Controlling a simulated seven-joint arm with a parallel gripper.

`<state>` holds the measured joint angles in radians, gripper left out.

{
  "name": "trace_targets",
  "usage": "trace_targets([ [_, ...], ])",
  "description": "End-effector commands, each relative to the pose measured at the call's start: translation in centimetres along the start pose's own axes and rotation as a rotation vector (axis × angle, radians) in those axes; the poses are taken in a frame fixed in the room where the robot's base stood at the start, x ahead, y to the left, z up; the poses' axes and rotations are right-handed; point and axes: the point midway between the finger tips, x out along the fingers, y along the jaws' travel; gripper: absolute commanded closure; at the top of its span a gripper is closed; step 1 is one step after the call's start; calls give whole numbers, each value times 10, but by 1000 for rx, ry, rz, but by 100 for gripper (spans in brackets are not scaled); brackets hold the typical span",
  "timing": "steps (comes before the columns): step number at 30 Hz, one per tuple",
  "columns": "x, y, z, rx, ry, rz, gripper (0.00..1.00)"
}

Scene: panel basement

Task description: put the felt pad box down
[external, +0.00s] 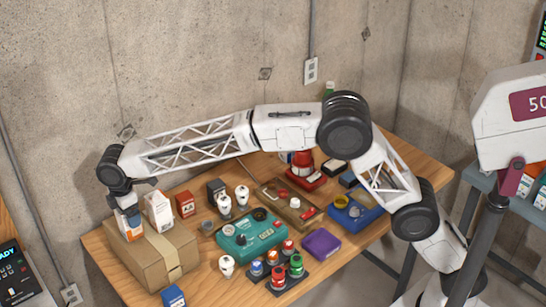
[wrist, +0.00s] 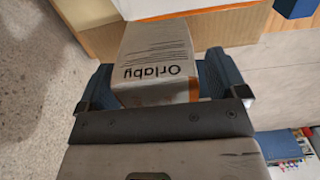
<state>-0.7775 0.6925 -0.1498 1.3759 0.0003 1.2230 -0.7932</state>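My gripper (external: 128,214) is at the far left of the table, above the near-left part of the closed cardboard box. It is shut on a white and orange box (external: 131,230), which I take to be the felt pad box. In the wrist view this box (wrist: 157,60) sits between the two blue-grey fingers and shows the upside-down word "Orlaby". The cardboard box (external: 150,262) has a pale tape strip. I cannot tell whether the held box touches its top. The held box's upper part is hidden by the fingers in the external view.
A white carton (external: 160,211) stands just right of the held box. A small red box (external: 185,204), white figures, a teal device (external: 252,238) and several coloured jars crowd the wooden table (external: 340,258). A blue box (external: 173,296) is at the front edge. The concrete wall is behind.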

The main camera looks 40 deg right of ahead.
Motion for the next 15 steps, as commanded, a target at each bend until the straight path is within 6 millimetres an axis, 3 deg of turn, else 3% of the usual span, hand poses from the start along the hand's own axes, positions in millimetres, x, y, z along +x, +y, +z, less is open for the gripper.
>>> trace_targets([
  [15,-10,0,0,0,0,0,9],
])
